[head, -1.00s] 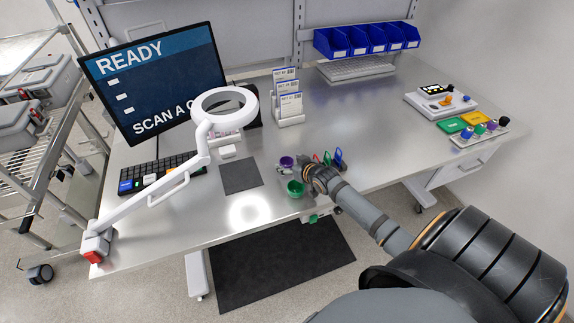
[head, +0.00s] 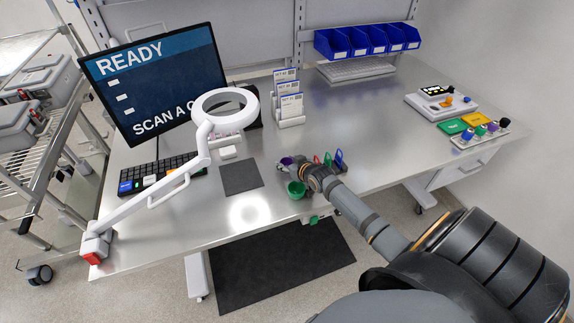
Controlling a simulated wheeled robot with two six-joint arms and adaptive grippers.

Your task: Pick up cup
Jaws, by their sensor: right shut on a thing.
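A small purple cup (head: 285,161) is at the front middle of the steel table, partly hidden by my right gripper (head: 286,166). My right gripper is low over the table and shut on it, though the fingertips are small and hard to make out. A green cup (head: 296,188) stands just in front of the gripper, near the table's front edge. My left gripper is not in view.
Red, green and blue upright pieces (head: 328,159) stand just right of my gripper. A dark square mat (head: 240,177) and a white ring-lamp magnifier (head: 224,107) are to the left. Clear steel table (head: 365,120) lies behind and to the right.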

